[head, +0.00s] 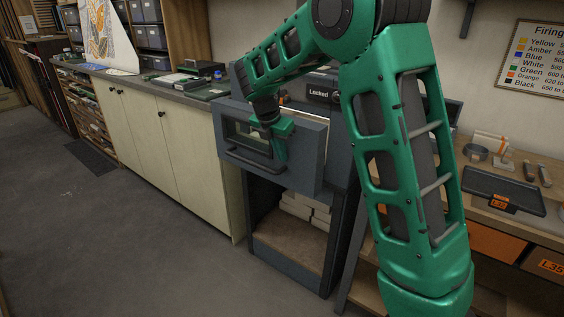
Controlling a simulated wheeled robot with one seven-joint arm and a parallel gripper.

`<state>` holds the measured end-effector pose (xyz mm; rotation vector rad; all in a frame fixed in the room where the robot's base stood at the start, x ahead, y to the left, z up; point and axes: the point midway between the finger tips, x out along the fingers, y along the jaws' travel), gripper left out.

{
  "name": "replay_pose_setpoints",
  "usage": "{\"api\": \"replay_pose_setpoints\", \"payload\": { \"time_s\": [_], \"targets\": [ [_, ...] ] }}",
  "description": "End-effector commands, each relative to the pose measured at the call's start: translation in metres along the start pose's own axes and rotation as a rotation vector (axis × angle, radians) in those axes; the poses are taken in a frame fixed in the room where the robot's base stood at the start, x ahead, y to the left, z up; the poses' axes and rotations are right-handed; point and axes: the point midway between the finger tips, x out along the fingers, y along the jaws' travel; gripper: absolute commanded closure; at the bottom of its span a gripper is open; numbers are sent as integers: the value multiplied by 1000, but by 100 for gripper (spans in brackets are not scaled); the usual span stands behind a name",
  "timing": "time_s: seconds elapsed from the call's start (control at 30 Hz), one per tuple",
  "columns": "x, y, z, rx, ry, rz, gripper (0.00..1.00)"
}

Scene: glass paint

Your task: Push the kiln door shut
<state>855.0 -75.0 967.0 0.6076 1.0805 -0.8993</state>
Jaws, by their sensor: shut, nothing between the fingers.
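The kiln (345,150) is a dark blue-grey box on a stand, partly hidden behind my green arm. A small panel on its top front reads "Locked" (319,94). The kiln door (308,160) has a window and a dark bar handle (248,160). The door stands out in front of the kiln body, with a bright strip showing above its top edge. I cannot tell how wide any gap is. My gripper (279,160) is shut and empty, pointing down at the front of the door, near the right end of the handle. Contact with the door is unclear.
Under the kiln, an open shelf holds pale bricks (305,207). A cream cabinet (150,130) with a grey counter stands to the left. At right, a wooden bench holds a dark tray (503,188) and small tools. The floor (110,240) in front is clear.

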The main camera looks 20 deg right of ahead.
Motion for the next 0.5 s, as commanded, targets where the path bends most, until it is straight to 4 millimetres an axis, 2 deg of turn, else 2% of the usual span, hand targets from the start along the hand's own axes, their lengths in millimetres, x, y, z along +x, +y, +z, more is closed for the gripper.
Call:
{"api": "replay_pose_setpoints", "payload": {
  "time_s": [0.2, 0.4, 0.5],
  "targets": [
    [17, 7, 43, -7, -4, 5, 100],
    [28, 8, 72, -9, -3, 5, 100],
    [32, 8, 80, -11, -2, 5, 100]
  ]
}}
